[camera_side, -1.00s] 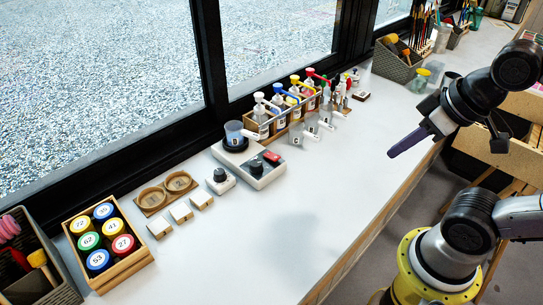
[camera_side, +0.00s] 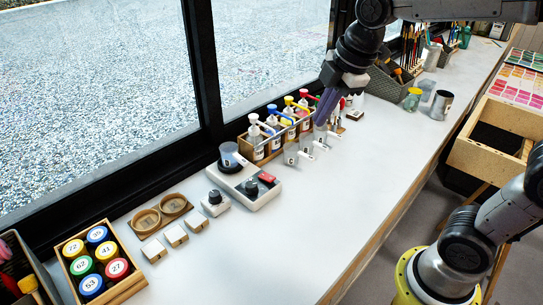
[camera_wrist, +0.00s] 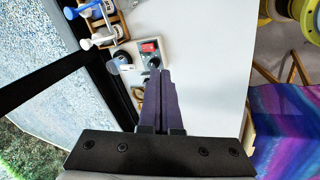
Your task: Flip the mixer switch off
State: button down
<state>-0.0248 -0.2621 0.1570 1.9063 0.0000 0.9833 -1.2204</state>
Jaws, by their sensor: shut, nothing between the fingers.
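The mixer (camera_side: 262,192) is a light grey box on the table with a black knob (camera_side: 252,187) and a red switch (camera_side: 268,177) on top. A clear cup with a dark base (camera_side: 229,158) stands at its back left. Which way the switch is tipped I cannot tell. The wrist view also shows the red switch (camera_wrist: 149,47), beyond my fingertips. My gripper (camera_side: 319,121) has long purple fingers, shut and empty, pointing down above the small bottles, to the right of the mixer and apart from it. In the wrist view the fingers (camera_wrist: 160,73) overlap the mixer's near edge.
A wooden rack of pump bottles (camera_side: 258,151) stands behind the mixer, by the window. Small clear bottles (camera_side: 306,150) stand close under my fingers. A small grey box with a knob (camera_side: 215,204) sits left of the mixer. The table in front is clear.

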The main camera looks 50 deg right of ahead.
jog(key=w+a+f+n+g, duration=0.1)
jog(key=w+f+n+g, duration=0.15)
jog(key=w+f, duration=0.55)
jog(key=n+g, duration=0.1)
jog(key=g, duration=0.1)
send_over(271, 179)
jog(key=shift+t, duration=0.25)
notch_tip(271, 179, down, 8)
jog(key=shift+d+r, duration=0.1)
jog(key=shift+r, duration=0.1)
jog(key=shift+s+f, duration=0.1)
jog(key=shift+f, duration=2.55)
jog(key=shift+r, duration=2.3)
